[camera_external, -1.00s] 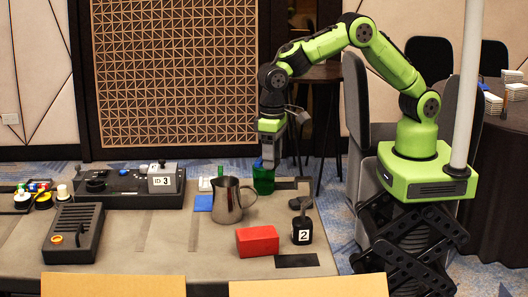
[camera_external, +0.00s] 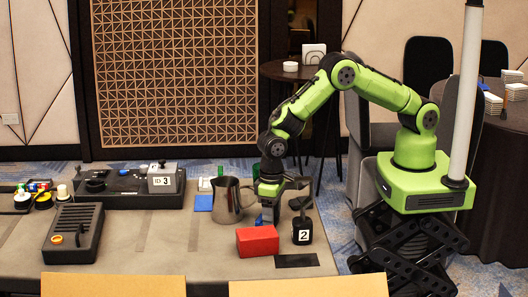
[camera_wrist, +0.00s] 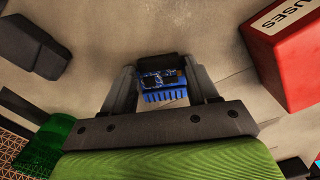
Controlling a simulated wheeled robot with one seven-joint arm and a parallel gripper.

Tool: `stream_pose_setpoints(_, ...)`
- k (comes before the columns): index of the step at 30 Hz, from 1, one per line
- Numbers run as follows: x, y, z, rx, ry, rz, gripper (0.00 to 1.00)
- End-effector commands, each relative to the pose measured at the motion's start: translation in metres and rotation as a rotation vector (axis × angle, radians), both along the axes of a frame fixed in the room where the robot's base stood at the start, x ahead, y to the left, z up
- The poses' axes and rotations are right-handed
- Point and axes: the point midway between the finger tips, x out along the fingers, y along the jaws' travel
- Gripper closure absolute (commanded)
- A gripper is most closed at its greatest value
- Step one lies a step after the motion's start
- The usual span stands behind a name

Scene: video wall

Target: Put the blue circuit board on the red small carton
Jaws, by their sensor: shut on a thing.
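The blue circuit board (camera_wrist: 164,78) is between the two fingers of my gripper (camera_wrist: 165,95) in the wrist view, with a blue toothed edge showing. In the external view, the board (camera_external: 267,217) shows as a small blue patch below my gripper (camera_external: 268,208), just behind the red small carton. My gripper is shut on the board. The red small carton (camera_external: 257,242) lies on the table in front of my gripper; it also shows at the upper right of the wrist view (camera_wrist: 300,65). The carton's top looks bare. The exact gap between board and carton cannot be told.
A metal pitcher (camera_external: 227,203) stands close left of my gripper. A black weight marked 2 (camera_external: 302,232) stands right of the carton. A green container (camera_wrist: 45,145) shows at lower left. A flat blue square (camera_external: 203,203) lies left of the pitcher.

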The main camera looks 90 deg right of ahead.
Motion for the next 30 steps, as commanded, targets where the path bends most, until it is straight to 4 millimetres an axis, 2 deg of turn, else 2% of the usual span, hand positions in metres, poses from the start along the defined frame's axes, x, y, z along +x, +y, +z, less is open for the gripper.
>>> stream_pose_setpoints(7,0.000,0.000,-0.003,0.000,0.000,0.000,0.71)
stream_pose_setpoints(8,0.000,0.000,-0.004,0.000,0.000,0.000,0.40)
stream_pose_setpoints(12,0.000,0.000,-0.002,0.000,0.000,0.000,0.19)
stream_pose_setpoints(13,0.000,0.000,-0.002,0.000,0.000,0.000,0.16)
stream_pose_setpoints(23,0.000,0.000,0.001,-0.001,-0.001,0.001,0.16)
stream_pose_setpoints(26,0.001,0.000,0.022,0.002,-0.004,0.000,0.16)
stream_pose_setpoints(30,0.000,0.002,0.064,0.002,-0.005,-0.001,0.16)
